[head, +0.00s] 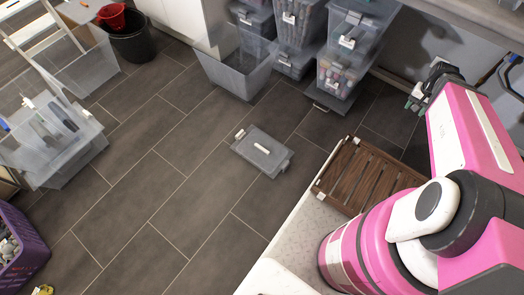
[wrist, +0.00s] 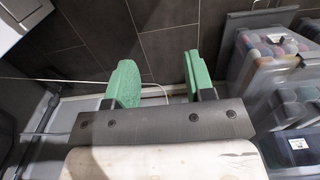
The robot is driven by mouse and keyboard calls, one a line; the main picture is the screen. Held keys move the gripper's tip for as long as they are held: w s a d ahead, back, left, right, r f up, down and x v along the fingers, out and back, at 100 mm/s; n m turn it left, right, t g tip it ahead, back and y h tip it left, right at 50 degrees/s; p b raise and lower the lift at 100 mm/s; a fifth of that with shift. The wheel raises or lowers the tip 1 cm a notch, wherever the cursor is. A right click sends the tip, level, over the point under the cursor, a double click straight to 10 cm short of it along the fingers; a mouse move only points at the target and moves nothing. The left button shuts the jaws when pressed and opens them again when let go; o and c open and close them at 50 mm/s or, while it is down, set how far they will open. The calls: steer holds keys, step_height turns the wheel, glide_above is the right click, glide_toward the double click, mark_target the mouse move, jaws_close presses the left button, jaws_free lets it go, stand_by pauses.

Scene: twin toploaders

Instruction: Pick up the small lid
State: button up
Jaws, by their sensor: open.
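A small grey translucent lid (head: 262,151) with white clips at its ends lies flat on the dark tiled floor, near the middle of the head view. It does not show in the wrist view. My gripper (head: 411,98) is at the upper right of the head view, well to the right of the lid and apart from it. In the wrist view my gripper (wrist: 161,80) has its two green fingers spread wide with nothing between them.
A slatted wooden rack (head: 360,180) and a pale counter (head: 306,222) lie between my arm and the lid. Stacked clear bins (head: 345,55) and an open grey bin (head: 235,72) stand behind the lid. Floor around the lid is clear. A purple crate (head: 28,250) stands at left.

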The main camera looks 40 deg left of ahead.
steer(key=a+f, duration=0.6)
steer(key=a, duration=0.7)
steer(key=s+a+f, duration=0.1)
steer(key=a+f, duration=0.5)
steer(key=a, duration=0.6)
steer(key=a+f, duration=0.6)
steer(key=a, duration=0.7)
glide_toward(240, 133)
steer(key=f, duration=0.4)
steer(key=shift+w, duration=0.35)
steer(key=shift+s+a+f, duration=0.1)
steer(key=shift+s+f, duration=0.05)
steer(key=shift+f, duration=1.2)
steer(key=shift+s+a+f, duration=0.1)
steer(key=shift+s+f, duration=0.05)
steer(key=shift+f, duration=1.15)
steer(key=shift+d, duration=0.1)
jaws_close()
